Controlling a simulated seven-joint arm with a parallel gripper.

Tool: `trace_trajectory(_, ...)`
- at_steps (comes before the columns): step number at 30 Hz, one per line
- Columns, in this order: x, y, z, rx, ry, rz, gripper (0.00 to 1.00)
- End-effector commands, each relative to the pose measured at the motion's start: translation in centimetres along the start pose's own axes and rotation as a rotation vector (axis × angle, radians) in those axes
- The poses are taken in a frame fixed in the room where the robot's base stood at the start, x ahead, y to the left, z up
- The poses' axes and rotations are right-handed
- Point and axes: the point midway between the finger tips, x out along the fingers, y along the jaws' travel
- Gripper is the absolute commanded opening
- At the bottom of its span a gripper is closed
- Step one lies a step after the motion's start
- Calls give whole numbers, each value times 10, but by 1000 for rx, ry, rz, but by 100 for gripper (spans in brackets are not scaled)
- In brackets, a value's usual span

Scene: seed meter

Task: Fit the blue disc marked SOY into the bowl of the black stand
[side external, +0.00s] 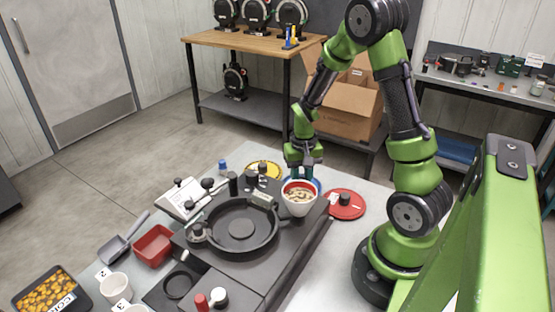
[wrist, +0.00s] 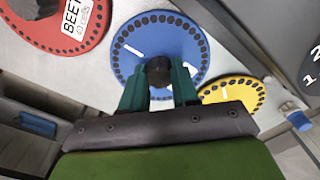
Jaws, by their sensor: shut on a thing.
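The blue disc (wrist: 135,45), with a ring of dark holes near its rim, shows in the wrist view. Its SOY marking is not readable. My gripper (wrist: 158,80) is shut on the disc's black centre knob (wrist: 158,68). In the side external view my gripper (side external: 303,172) points down behind a white cup, and only a strip of the blue disc (side external: 317,184) shows there. I cannot tell whether the disc touches the table. The black stand (side external: 290,238) has a round, empty-looking bowl (side external: 228,238) to the left of my gripper.
A red disc (wrist: 60,25) marked BEET and a yellow disc (wrist: 240,93) lie on either side of the blue one. The white cup (side external: 299,204) of pale seeds stands between my gripper and the camera. Knobs and small fittings (side external: 262,172) rise around the bowl.

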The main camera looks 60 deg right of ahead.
Motion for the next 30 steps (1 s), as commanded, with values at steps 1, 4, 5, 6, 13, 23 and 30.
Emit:
trace_trajectory(1,0,0,0,0,0,0,0)
trace_trajectory(4,0,0,0,0,0,0,0)
trace_trajectory(5,0,0,0,0,1,-1,0)
trace_trajectory(6,-1,0,0,0,1,-1,0)
trace_trajectory(13,-9,-1,0,-1,2,-2,0)
trace_trajectory(23,-23,0,0,0,2,-1,0)
trace_trajectory(30,-30,0,0,0,1,0,0)
